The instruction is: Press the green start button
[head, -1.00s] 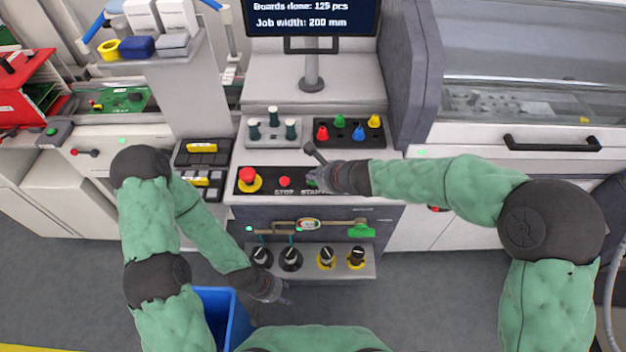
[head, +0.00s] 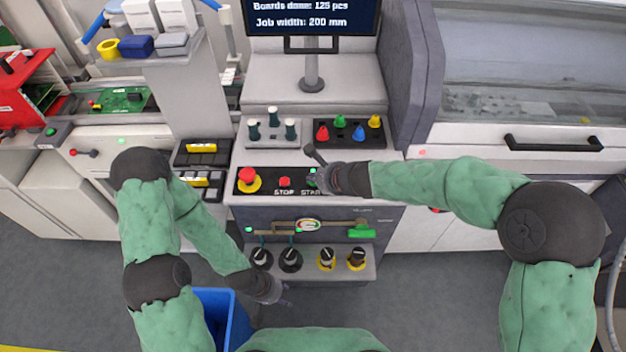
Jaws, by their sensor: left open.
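The green start button (head: 312,171) is on the black control strip (head: 210,187) of the middle machine, above the partly covered label START. Only a small part of it shows. My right gripper (head: 317,180) is at the button, its fingertips over or against it; I cannot tell whether they touch it. Its fingers are too small and foreshortened to show if they are open or shut. My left gripper (head: 284,294) is low, in front of the machine beside the blue bin, open and empty.
Left of the start button are a red STOP button (head: 285,182) and a red emergency button on yellow (head: 248,177). A dark lever (head: 315,154) stands just behind the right gripper. A blue bin (head: 236,318) stands below. The right machine's light (head: 422,154) is red.

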